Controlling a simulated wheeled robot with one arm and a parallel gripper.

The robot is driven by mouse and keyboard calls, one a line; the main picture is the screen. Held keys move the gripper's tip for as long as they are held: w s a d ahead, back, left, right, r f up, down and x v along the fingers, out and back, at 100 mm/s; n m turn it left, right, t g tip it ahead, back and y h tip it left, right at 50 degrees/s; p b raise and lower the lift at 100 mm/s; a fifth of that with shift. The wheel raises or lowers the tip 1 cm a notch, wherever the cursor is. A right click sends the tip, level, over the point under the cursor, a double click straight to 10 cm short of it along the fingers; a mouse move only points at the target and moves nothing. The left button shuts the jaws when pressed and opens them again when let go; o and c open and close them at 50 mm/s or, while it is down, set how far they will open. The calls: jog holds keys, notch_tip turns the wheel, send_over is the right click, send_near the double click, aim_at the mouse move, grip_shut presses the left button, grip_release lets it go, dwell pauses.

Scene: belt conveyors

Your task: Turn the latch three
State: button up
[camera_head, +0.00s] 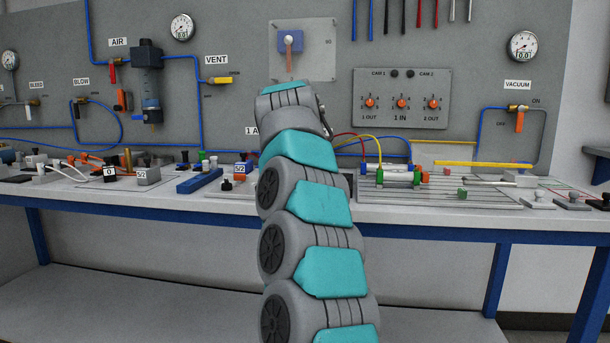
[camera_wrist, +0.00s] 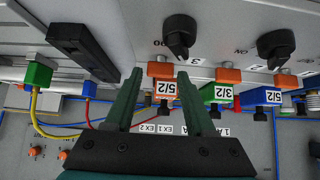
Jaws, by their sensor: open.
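In the wrist view, my gripper (camera_wrist: 159,75) shows two dark green fingers spread apart with nothing held between them. A black turn knob (camera_wrist: 180,36), likely a latch, stands on the grey panel just beyond the fingertips, apart from them. A label reading 3 (camera_wrist: 196,62) sits beside it. A second black knob (camera_wrist: 276,46) is to its right, with a label partly cut off. The view appears upside down, as the printed labels are inverted. An orange block (camera_wrist: 162,72) with a 5/2 label lies between and beyond the fingertips. In the head view, my arm hides my gripper.
A green 5/2 block (camera_wrist: 216,94) and a blue one (camera_wrist: 262,97) stand right of the fingers. A black bar (camera_wrist: 82,50) and a green connector (camera_wrist: 39,72) with a yellow hose are on the left. The bench (camera_head: 430,211) holds several fittings; hoses cross the wall panel.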

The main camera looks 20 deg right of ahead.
jog(key=v, duration=0.7)
jog(key=shift+s+r, duration=0.1)
jog(key=shift+s+a+f+n, duration=0.2)
jog(key=shift+a+f+n, duration=0.1)
jog(key=shift+a, duration=0.15)
jog(key=s+a+f+n+g+y, duration=0.2)
jog(key=s+a+f+n, duration=0.1)
jog(key=s+a+f, duration=0.4)
jog(key=s+a+f+n+g+y, duration=0.1)
jog(key=s+a+f+n+g, duration=0.2)
jog(key=s+f, duration=0.55)
jog(key=s+a+f+g, duration=0.1)
jog(key=s+a+f, duration=0.1)
jog(key=s+f, duration=0.5)
jog(key=s+a+f+g+y, duration=0.1)
jog(key=s+a+f, duration=0.1)
jog(key=s+f, duration=0.5)
jog(key=s+a+f+g+y, duration=0.1)
jog(key=s+f, duration=0.6)
jog(key=s, duration=1)
jog(key=shift+a+f+g, duration=0.4)
jog(key=shift+a+g, duration=0.15)
jog(key=shift+g, duration=0.05)
